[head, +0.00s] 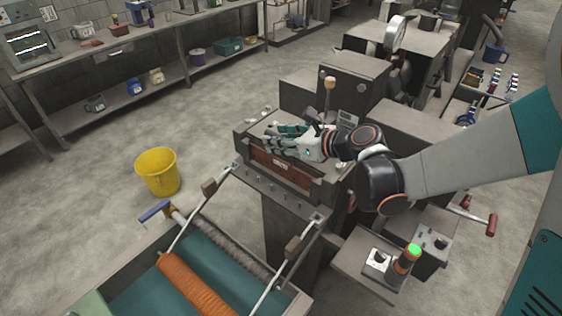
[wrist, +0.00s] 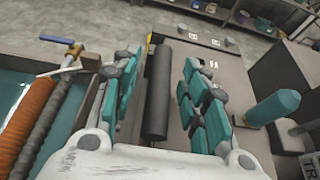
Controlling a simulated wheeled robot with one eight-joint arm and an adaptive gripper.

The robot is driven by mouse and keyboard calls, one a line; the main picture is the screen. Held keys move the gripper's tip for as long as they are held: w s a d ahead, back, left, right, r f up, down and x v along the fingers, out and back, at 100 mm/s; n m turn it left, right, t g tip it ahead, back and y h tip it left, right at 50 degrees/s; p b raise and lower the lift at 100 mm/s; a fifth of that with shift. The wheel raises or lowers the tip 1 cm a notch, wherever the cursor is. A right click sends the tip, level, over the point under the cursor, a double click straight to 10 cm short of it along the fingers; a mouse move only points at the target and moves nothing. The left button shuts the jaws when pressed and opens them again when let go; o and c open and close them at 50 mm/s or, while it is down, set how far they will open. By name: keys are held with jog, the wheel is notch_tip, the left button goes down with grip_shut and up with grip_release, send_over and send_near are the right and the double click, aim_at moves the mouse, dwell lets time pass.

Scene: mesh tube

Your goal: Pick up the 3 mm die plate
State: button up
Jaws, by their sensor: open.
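My gripper (head: 271,137) is open above the flat grey top of the central machine (head: 240,131) in the head view. In the wrist view its teal-padded fingers (wrist: 163,60) stand apart. A dark cylinder (wrist: 157,95) shows in the gap between them; I cannot tell its distance from the pads. Small pale pieces (wrist: 194,37) lie on the grey top beyond the fingertips. Similar small pieces (head: 265,111) show at the machine's far left corner in the head view. They are too small to read, so I cannot tell which, if any, is the 3 mm die plate.
A frame with an orange roller (head: 195,287) and a bristly grey roller (head: 225,250) stands in front. A tall box (head: 353,82) rises behind my gripper. A teal knob (wrist: 274,108) stands right of the fingers. A yellow bucket (head: 157,172) sits on open floor at left.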

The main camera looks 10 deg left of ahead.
jog(key=shift+d, duration=0.1)
jog(key=shift+c, duration=0.2)
grip_shut()
jog(key=shift+r, duration=0.15)
